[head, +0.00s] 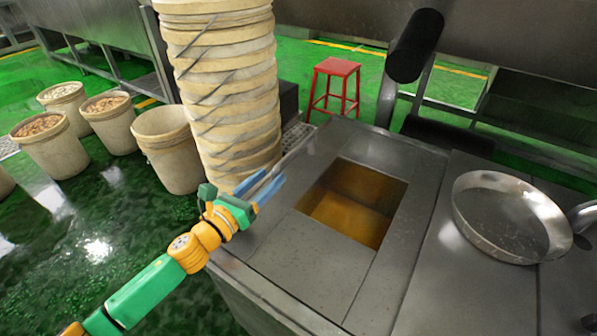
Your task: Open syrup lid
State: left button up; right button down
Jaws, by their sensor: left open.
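The syrup well (350,205) is a rectangular opening in the steel counter, with amber syrup inside. It stands uncovered in the head view. I cannot make out a separate lid with certainty; a thin grey strip (298,150) slants along the counter's left edge, just beyond my left gripper. My left gripper (264,188) has blue fingers and is open. It is at the counter's left edge, left of the well and apart from the opening. I cannot tell whether its fingers touch the grey strip. My right gripper is not in view.
A round metal pan (505,215) sits on the counter at the right. A tall stack of pale tubs (225,80) stands close behind my left gripper. Several buckets, among them an empty one (168,150), stand on the green floor. A red stool (335,85) is behind the counter.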

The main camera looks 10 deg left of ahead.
aim_at(279, 168)
pick_arm(q)
jog(key=shift+w+d+r, duration=0.1)
jog(key=shift+w+d, duration=0.1)
jog(key=shift+w, duration=0.25)
jog(key=x, duration=0.5)
jog(key=shift+w+d, duration=0.2)
jog(key=shift+w, duration=0.1)
grip_shut()
dwell(0.9)
